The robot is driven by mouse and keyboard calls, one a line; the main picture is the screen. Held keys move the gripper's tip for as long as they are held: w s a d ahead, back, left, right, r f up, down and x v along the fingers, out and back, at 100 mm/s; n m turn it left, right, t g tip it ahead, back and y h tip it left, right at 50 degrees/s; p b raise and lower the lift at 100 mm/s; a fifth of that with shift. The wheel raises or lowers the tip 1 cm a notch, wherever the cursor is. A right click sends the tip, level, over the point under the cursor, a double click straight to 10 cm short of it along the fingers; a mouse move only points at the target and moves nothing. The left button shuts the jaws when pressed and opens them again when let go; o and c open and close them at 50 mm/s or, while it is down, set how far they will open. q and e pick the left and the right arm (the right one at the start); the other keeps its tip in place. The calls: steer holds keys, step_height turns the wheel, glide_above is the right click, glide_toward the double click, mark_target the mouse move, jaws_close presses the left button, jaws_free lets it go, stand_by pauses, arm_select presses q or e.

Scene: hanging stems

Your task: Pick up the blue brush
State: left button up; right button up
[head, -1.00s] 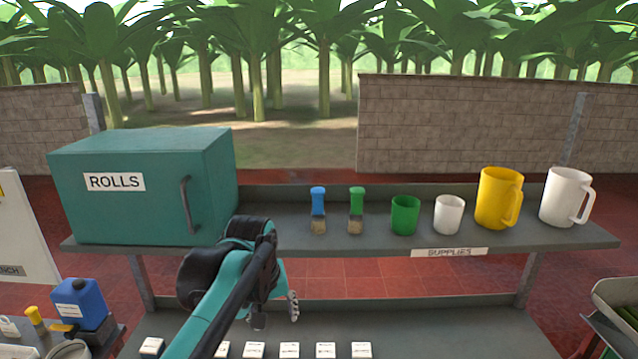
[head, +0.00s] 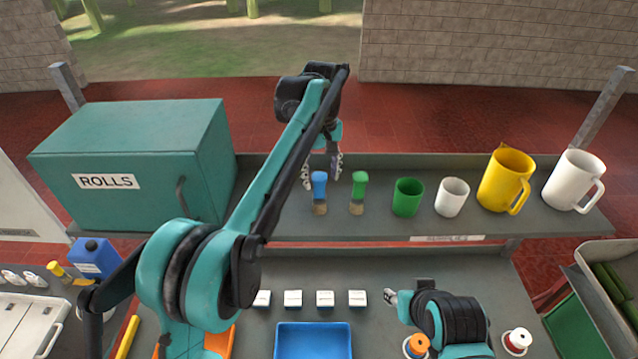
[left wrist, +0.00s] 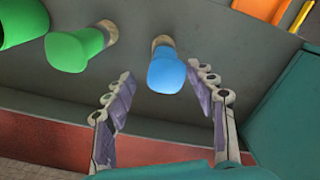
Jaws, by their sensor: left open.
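The blue brush (head: 319,186) stands upright on the upper shelf, blue handle up and bristles down. It also shows in the left wrist view (left wrist: 166,72), lying ahead of and between the finger lines. My left gripper (head: 322,172) is open above and just behind the brush; its fingers (left wrist: 168,110) point toward the handle, with nothing held. In the head view the fingers partly flank the top of the handle; I cannot tell whether they touch it. My right gripper (head: 390,298) is low, over the lower shelf; whether its jaws are open is unclear.
A green brush (head: 359,188) stands close to the right of the blue one. A green cup (head: 408,197), white cup (head: 452,197), yellow jug (head: 506,180) and white jug (head: 574,180) stand further right. The teal ROLLS box (head: 135,165) is on the left.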

mark_target(319, 197)
arm_select(q)
steer(key=f, duration=0.1)
steer(key=s+f, duration=0.1)
steer(key=f+p, duration=0.1)
steer(key=shift+s+a, duration=0.1)
steer(key=shift+s, duration=0.25)
steer(key=f, duration=0.2)
steer(key=w+f, duration=0.1)
steer(key=f, duration=0.1)
steer(key=shift+a+p, duration=0.15)
steer(key=shift+p, duration=0.25)
steer(key=shift+s+r, duration=0.1)
steer(key=shift+s, duration=0.2)
steer(key=c, duration=1.3)
arm_select(e)
steer(key=shift+v, duration=1.1)
